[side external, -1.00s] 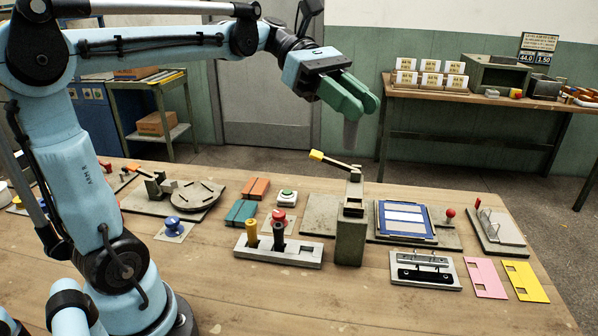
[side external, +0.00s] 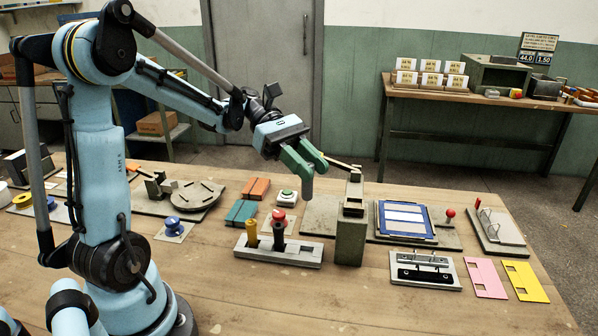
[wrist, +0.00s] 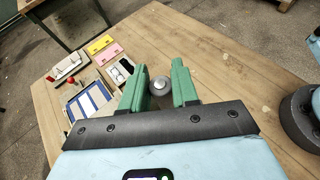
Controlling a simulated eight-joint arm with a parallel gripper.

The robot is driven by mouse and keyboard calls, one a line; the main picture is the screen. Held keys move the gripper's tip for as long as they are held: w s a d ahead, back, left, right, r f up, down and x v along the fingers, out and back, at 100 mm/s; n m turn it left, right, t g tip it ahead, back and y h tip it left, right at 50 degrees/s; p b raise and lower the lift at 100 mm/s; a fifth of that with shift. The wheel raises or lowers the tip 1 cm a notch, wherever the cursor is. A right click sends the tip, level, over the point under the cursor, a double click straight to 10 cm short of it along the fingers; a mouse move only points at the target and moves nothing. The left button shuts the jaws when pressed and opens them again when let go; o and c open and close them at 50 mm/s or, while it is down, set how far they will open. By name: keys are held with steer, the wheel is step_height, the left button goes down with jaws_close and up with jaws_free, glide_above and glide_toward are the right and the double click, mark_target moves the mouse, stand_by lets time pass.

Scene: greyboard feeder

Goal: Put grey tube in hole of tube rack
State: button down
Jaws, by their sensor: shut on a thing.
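My gripper (side external: 308,168) is shut on the grey tube (side external: 307,189), which hangs below the green fingers roughly upright, in the air above the table. In the wrist view the round end of the grey tube (wrist: 158,86) shows between the two fingers. The tube rack (side external: 303,254) is a low light-grey block at the front middle of the table. The held tube is above and behind the rack, slightly right. I cannot make out the rack in the wrist view.
A grey post fixture (side external: 350,238) with a lever stands close to the right of the rack. The table in front of the rack is clear.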

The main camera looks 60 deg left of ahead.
steer(key=shift+f, duration=6.5)
steer(key=shift+f, duration=0.9)
steer(key=c, duration=0.8)
jaws_free()
steer(key=s+d+r, duration=0.1)
steer(key=d+r, duration=0.2)
steer(key=s+d+r, duration=0.2)
steer(key=d+r, duration=0.2)
steer(key=s+d+r, duration=0.2)
steer(key=d+r, duration=0.1)
steer(key=r, duration=0.1)
steer(key=shift+s+d, duration=0.15)
steer(key=shift+d, duration=0.1)
